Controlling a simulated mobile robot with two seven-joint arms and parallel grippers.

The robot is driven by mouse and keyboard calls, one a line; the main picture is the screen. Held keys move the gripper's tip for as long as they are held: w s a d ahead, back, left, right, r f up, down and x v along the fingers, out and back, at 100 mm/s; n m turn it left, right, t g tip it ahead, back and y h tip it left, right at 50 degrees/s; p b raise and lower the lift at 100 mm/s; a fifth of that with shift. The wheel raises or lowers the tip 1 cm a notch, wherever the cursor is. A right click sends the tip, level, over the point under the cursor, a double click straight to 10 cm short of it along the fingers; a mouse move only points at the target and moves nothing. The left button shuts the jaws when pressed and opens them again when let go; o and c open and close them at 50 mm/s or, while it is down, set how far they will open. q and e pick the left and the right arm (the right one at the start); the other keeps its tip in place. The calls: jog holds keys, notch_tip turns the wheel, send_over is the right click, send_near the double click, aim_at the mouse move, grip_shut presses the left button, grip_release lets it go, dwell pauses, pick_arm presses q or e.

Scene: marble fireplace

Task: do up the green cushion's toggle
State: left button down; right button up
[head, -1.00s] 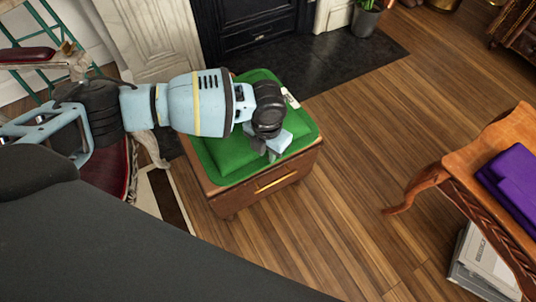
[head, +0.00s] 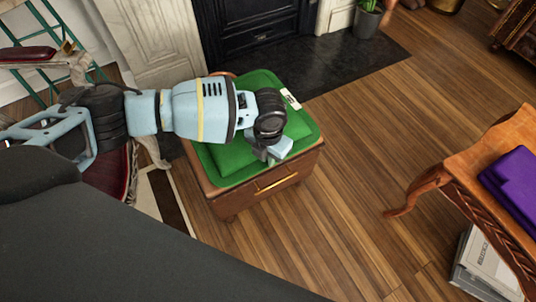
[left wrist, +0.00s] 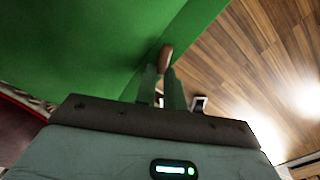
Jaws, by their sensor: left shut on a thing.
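The green cushion (head: 232,153) lies on a green tray-like top (head: 310,131) of a small wooden drawer cabinet. My left arm reaches over it from the left and hides part of it. My left gripper (head: 272,152) is at the cushion's right part, pointing down. In the left wrist view the cushion (left wrist: 85,40) fills the upper left. There my left gripper (left wrist: 162,78) is shut on a small brown toggle (left wrist: 166,57), which shows at the fingertips beside the cushion's edge. A loop for the toggle cannot be made out. My right gripper is in neither view.
The wooden cabinet (head: 262,196) has a brass handle. A small white item (head: 290,98) lies at the tray's back edge. A carved wooden piece (head: 440,168) with purple cloth (head: 515,180) stands at right. Open floor (head: 350,180) lies between. A black fireplace (head: 255,35) is behind.

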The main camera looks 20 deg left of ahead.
pick_arm(q)
jog(key=shift+d+r+n+p, duration=0.1)
jog(key=shift+r+n+p, duration=0.05)
jog(key=shift+n+p, duration=0.55)
jog(key=shift+d+n+p, duration=0.25)
jog(key=shift+n+p, duration=0.65)
jog(key=shift+n, duration=0.3)
jog(key=n+p, duration=0.1)
jog(key=n, duration=0.1)
jog(key=n+p, duration=0.1)
jog(key=n, duration=0.1)
jog(key=shift+w+d+p, duration=0.1)
jog(key=shift+d+p, duration=0.2)
jog(key=shift+d, duration=0.05)
jog(key=n, duration=0.2)
jog(key=n+p, duration=0.1)
jog(key=n, duration=0.1)
jog(key=shift+w+d, duration=0.2)
jog(key=shift+w+n+p, duration=0.1)
jog(key=shift+n+p, duration=0.4)
jog(key=shift+n, duration=0.2)
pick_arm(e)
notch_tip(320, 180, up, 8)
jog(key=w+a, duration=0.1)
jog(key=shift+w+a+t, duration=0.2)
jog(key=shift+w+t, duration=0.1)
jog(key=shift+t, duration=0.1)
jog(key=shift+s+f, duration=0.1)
